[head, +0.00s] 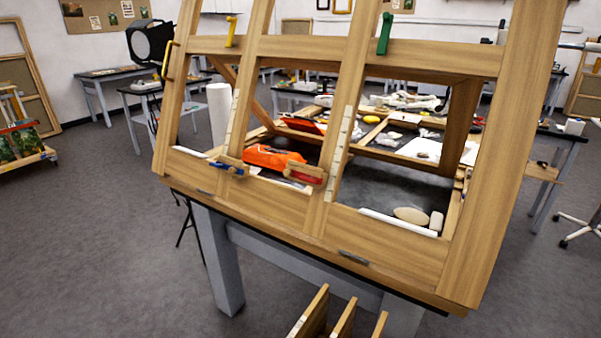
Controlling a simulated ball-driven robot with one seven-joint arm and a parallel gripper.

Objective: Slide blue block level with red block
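The blue block (229,168) is a small wooden clamp with a blue part, low on the left inner upright of a large tilted wooden frame (400,255). The red block (306,175) is a similar wooden clamp with a red part on the upright to its right. Pale scale strips run along both uprights beside the blocks. The frame slants in the picture; against its bottom rail, the red block looks slightly higher than the blue one, but the exact difference is hard to tell. My gripper is not in view.
A yellow clip (231,31) and a green clip (384,33) sit on the upper crossbar. Behind the uprights lies an orange object (272,158). A pale oval stone (411,215) rests at lower right. Wooden board ends (342,318) stick up in front. Grey floor is open at left.

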